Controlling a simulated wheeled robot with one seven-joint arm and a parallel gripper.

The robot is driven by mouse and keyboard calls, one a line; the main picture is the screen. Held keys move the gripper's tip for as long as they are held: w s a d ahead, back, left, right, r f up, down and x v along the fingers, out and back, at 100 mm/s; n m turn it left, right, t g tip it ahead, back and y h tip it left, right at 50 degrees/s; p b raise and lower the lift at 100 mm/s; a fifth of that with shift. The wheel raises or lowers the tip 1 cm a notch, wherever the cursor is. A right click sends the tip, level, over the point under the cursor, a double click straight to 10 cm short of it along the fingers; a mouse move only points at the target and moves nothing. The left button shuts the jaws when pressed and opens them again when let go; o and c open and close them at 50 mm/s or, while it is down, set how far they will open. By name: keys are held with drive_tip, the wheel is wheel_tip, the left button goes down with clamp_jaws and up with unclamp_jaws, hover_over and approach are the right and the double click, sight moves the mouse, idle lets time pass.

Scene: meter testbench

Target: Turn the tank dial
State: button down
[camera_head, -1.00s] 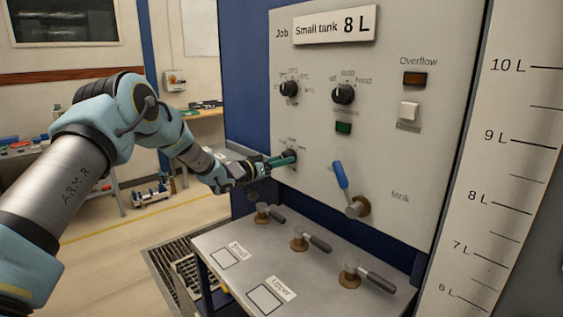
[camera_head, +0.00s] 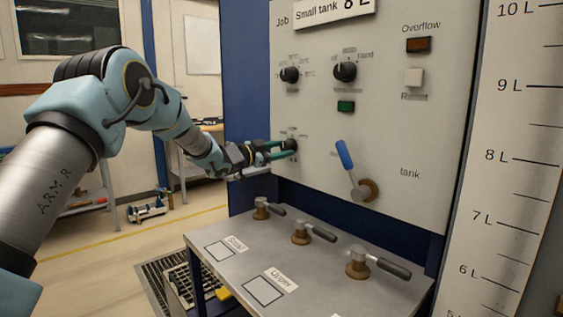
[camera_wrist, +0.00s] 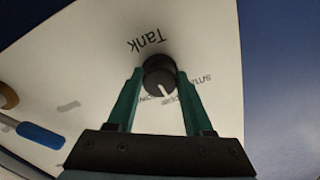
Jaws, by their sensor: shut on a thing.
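The tank dial (camera_wrist: 160,78) is a round black knob with a white pointer line, below the word "Tank" in the wrist view. The dial (camera_head: 290,144) also shows at the lower left of the grey panel in the head view, partly hidden by my fingers. My gripper (camera_wrist: 160,82) has green fingers, one on each side of the knob, and is shut on it. In the head view my gripper (camera_head: 280,150) reaches the panel from the left. A small label beside the dial is partly covered by a finger.
Above are two black knobs (camera_head: 345,71) and a green button (camera_head: 346,106). A blue-handled lever (camera_head: 345,156) is right of the dial. Below, a metal shelf (camera_head: 225,225) carries several valves with dark handles. A level scale (camera_head: 505,150) stands at the right.

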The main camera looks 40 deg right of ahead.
drive_tip(key=shift+f+m+b, duration=0.1)
drive_tip(key=shift+m+b, duration=0.4)
drive_tip(key=shift+b, duration=0.05)
drive_tip(key=shift+c, duration=1.5)
unclamp_jaws()
drive_tip(key=shift+a, duration=0.1)
drive_tip(key=a+b, duration=0.3)
drive_tip(key=a, duration=0.7)
drive_tip(key=shift+w+a, duration=0.3)
drive_tip(key=shift+a, duration=0.05)
